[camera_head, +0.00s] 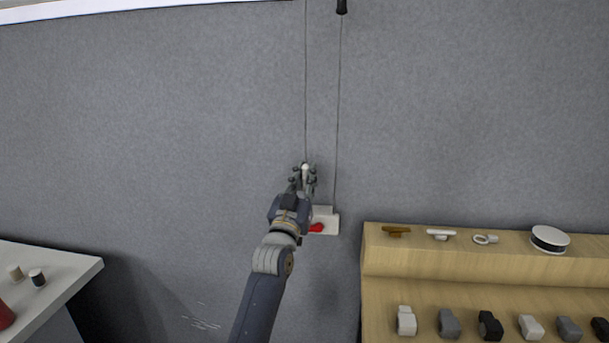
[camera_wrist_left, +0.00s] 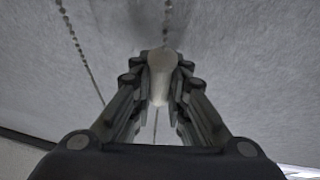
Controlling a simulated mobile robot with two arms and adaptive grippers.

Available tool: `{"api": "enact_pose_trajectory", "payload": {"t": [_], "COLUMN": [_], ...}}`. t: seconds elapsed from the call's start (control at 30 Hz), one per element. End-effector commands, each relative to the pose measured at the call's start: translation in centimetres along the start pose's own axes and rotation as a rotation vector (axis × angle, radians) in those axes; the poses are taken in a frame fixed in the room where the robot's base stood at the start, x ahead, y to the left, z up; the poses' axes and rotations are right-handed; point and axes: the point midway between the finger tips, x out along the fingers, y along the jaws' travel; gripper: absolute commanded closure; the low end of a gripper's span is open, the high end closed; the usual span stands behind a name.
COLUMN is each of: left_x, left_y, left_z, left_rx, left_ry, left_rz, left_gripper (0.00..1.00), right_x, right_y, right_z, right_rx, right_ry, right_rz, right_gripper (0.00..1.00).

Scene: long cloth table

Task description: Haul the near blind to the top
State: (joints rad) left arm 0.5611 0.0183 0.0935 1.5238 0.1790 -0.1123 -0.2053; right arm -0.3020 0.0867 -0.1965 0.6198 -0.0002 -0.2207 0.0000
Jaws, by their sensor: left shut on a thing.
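My left gripper (camera_head: 304,180) is in front of the grey wall and shut on a pale, rod-like pull (camera_head: 305,168) at the lower end of the left cord (camera_head: 305,80). In the left wrist view the pull (camera_wrist_left: 161,75) sits upright between the fingers of the gripper (camera_wrist_left: 160,85). A second cord (camera_head: 338,110) hangs just to the right, from a dark end piece (camera_head: 342,6) at the top edge. It runs down to a white wall block (camera_head: 327,214) with a red part (camera_head: 316,228), partly behind my wrist. I cannot make out the blind. My right gripper is not in view.
A wooden stepped stand (camera_head: 450,260) at the right holds small fittings and a round white-and-black item (camera_head: 550,239). A white table corner (camera_head: 60,270) with small spools is at the left. The wall around the cords is clear.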

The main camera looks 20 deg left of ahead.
Motion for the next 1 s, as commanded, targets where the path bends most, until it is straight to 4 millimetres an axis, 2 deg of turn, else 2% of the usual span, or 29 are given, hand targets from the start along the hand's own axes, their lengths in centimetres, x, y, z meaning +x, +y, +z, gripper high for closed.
{"api": "enact_pose_trajectory", "payload": {"t": [0.03, 0.07, 0.1, 0.33, 0.43, 0.57, 0.67, 1.0], "left_x": [-0.4, -0.4, -0.4, -0.3, -0.3, -1.2, -2.6, -8.9], "left_y": [0.2, 0.2, 0.2, 0.1, 0.1, 0.1, 0.1, 0.1], "left_z": [1.4, 1.4, 1.4, 1.0, 0.9, 0.8, 0.9, 0.9], "left_rx": [-0.001, -0.001, -0.001, 0.000, 0.000, 0.001, 0.001, 0.000], "left_ry": [-0.028, -0.028, -0.028, -0.020, -0.017, -0.016, -0.017, -0.021], "left_rz": [0.004, 0.004, 0.004, 0.003, 0.002, 0.002, 0.002, 0.002], "left_gripper": [1.00, 0.83, 0.77, 0.77, 0.77, 0.77, 0.77, 0.77], "right_x": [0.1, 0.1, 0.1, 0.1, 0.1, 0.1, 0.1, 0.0], "right_y": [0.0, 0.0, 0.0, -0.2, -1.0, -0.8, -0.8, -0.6], "right_z": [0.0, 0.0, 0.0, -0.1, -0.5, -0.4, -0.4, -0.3], "right_rx": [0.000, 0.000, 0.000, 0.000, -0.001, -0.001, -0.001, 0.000], "right_ry": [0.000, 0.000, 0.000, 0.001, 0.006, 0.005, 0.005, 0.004], "right_rz": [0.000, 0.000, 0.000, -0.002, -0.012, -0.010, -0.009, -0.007], "right_gripper": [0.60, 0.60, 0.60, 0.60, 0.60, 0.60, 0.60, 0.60]}}
